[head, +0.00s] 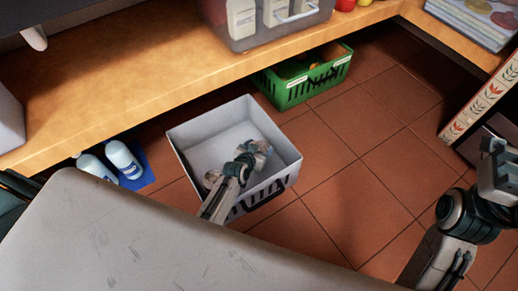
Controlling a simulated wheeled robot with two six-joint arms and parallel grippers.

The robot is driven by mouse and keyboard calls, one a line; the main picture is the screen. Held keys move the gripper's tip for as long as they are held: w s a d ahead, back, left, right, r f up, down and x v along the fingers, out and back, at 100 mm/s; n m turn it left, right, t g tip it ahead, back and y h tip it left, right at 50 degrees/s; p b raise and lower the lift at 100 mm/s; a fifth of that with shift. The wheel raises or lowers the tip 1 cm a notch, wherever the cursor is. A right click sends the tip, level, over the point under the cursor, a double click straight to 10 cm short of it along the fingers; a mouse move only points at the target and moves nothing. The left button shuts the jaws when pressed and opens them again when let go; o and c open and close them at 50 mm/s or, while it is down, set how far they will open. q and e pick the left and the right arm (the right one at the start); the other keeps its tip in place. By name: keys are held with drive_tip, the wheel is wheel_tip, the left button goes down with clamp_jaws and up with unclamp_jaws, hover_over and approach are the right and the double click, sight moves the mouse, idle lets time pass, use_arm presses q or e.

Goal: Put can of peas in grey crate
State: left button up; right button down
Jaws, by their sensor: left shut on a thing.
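The grey crate (178,150) stands on the tiled floor in the middle of the head view, with its open top up and a dark handle on its near side. My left arm reaches in over its near wall. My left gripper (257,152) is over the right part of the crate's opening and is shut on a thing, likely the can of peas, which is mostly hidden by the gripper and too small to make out. The bare crate floor shows behind it. My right gripper (499,170) is at the right edge, partly cut off; its fingers are unclear.
A green basket (303,83) stands behind the crate. Two white bottles (122,158) are left of it, by a blue thing (145,172). A wooden shelf (130,75) runs behind, with a grey bin (270,34). A pale surface (180,245) fills the front. Floor at right is clear.

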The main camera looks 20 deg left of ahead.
use_arm(q)
drive_tip(key=o, duration=0.9)
drive_tip(key=shift+f, duration=0.1)
drive_tip(key=o, duration=0.4)
drive_tip(key=shift+o, duration=0.2)
